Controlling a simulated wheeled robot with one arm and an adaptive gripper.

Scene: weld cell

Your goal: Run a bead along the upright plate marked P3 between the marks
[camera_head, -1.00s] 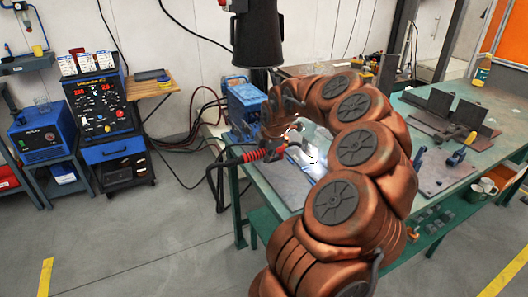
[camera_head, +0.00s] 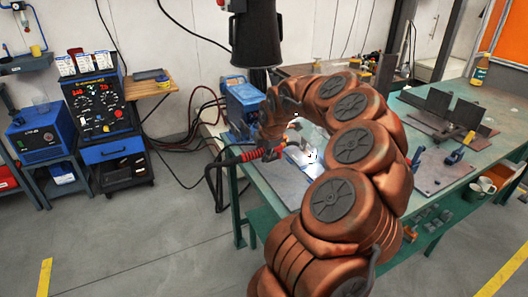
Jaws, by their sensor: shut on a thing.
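My gripper (camera_head: 272,140) is at the far end of my copper-coloured arm, over the left part of the green bench. It is shut on a welding torch (camera_head: 252,154) with a red-and-black handle and a black cable running off to the left. Its fingertips are small and partly hidden by my arm. A bright white patch (camera_head: 310,157) lies on the bench to the right of the torch; my arm covers part of that area. Dark upright plates (camera_head: 438,103) stand on the right part of the bench. No P3 label or marks are readable, so I cannot tell which plate is P3.
A blue box (camera_head: 243,98) stands behind my gripper. A blue-and-black welding machine (camera_head: 97,105) is at the left. The floor at front left is clear.

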